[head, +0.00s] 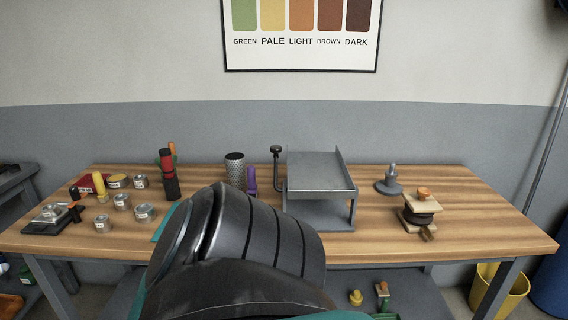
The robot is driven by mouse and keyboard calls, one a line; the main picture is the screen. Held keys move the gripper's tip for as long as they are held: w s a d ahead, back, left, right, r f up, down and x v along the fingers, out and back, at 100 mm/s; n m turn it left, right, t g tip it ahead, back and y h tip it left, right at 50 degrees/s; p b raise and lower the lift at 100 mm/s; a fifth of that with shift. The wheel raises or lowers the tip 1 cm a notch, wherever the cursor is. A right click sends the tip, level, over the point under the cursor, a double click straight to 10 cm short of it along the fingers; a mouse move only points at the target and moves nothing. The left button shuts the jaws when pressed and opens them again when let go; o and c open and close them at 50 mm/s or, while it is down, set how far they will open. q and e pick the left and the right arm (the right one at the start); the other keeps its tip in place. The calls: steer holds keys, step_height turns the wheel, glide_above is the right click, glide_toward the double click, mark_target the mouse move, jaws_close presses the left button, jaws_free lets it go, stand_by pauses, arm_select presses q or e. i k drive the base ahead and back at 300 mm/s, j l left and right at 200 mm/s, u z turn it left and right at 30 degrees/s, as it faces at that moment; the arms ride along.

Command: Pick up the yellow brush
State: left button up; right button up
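No thing in the head view is clearly a brush. A yellow upright handle-like thing (99,184) stands at the left of the wooden bench (455,232), close to a small red thing. Another small yellow thing with a rounded top (355,297) is below the bench, beside a green and brown one (383,291). Both are too small to tell what they are. A dark grey link of my arm fills the lower middle and hides part of the bench front. Neither gripper shows.
Several tins (145,212) and a small scale (48,218) are at the left. A red and black cylinder (168,175), a perforated cup (235,170), a purple thing (251,181) and a grey tray stand (320,175) stand mid-bench. A yellow bin (500,292) is at right.

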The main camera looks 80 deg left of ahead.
mark_target(103, 196)
steer(key=u, duration=3.8)
steer(key=i+j+z, duration=0.1)
steer(key=z, duration=0.25)
steer(key=j+z, duration=0.1)
steer(key=z, duration=0.25)
steer(key=i+j+z, duration=0.1)
steer(key=z, duration=0.25)
steer(key=i+j+z, duration=0.1)
steer(key=j+z, duration=0.15)
steer(key=j, duration=0.2)
steer(key=j+z, duration=0.2)
steer(key=j, duration=0.25)
steer(key=i+j, duration=0.1)
steer(key=j, duration=0.35)
steer(key=i+j+z, duration=0.15)
steer(key=j, duration=0.35)
steer(key=k+l, duration=0.05)
